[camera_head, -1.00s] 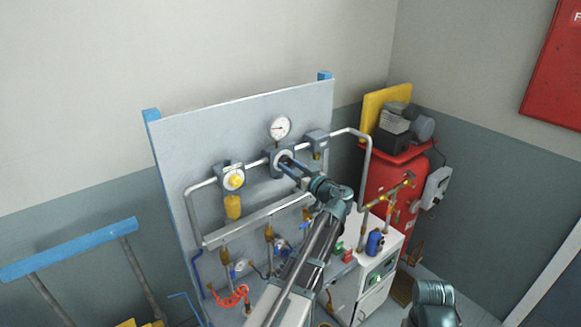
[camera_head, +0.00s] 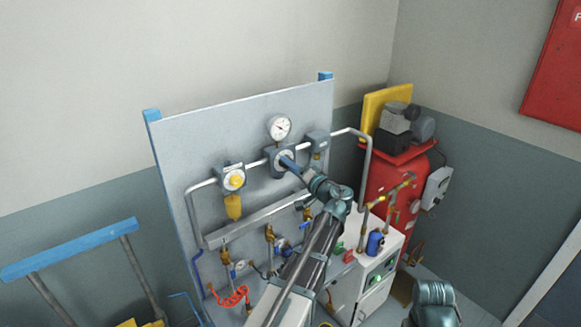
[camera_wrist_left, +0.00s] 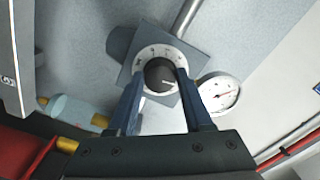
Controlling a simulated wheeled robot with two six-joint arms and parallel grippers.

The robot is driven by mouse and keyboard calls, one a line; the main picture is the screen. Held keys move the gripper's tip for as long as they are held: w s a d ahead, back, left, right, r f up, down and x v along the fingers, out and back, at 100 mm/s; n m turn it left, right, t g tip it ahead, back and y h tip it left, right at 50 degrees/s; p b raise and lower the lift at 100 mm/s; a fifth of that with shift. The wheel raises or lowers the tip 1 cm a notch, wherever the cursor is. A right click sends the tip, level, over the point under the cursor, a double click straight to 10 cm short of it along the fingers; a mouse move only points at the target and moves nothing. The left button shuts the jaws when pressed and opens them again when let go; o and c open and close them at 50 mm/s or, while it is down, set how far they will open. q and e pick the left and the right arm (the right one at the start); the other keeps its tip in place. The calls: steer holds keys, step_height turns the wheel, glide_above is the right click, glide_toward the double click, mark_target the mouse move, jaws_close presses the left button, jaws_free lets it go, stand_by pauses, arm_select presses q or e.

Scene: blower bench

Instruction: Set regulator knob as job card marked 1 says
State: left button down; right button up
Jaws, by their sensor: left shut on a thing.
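The regulator knob (camera_wrist_left: 160,77) is dark with a pale pointer line and sits in a white numbered dial (camera_wrist_left: 157,56) on the grey panel. My left gripper (camera_wrist_left: 164,80) is shut on the knob, one finger on each side of it in the left wrist view. In the head view the left gripper (camera_head: 285,161) reaches the regulator (camera_head: 270,153) and hides most of the knob. The white gauge (camera_head: 279,127) sits just above the regulator and also shows in the left wrist view (camera_wrist_left: 219,92). I see no job card. My right gripper is not in view.
A white cabinet (camera_head: 365,285) and red tank (camera_head: 385,185) stand at the right.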

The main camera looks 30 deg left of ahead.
arm_select(q)
steer(key=shift+m, duration=4.2)
steer(key=shift+c, duration=1.6)
jaws_free()
steer(key=v, duration=1.4)
steer(key=shift+a, duration=0.1)
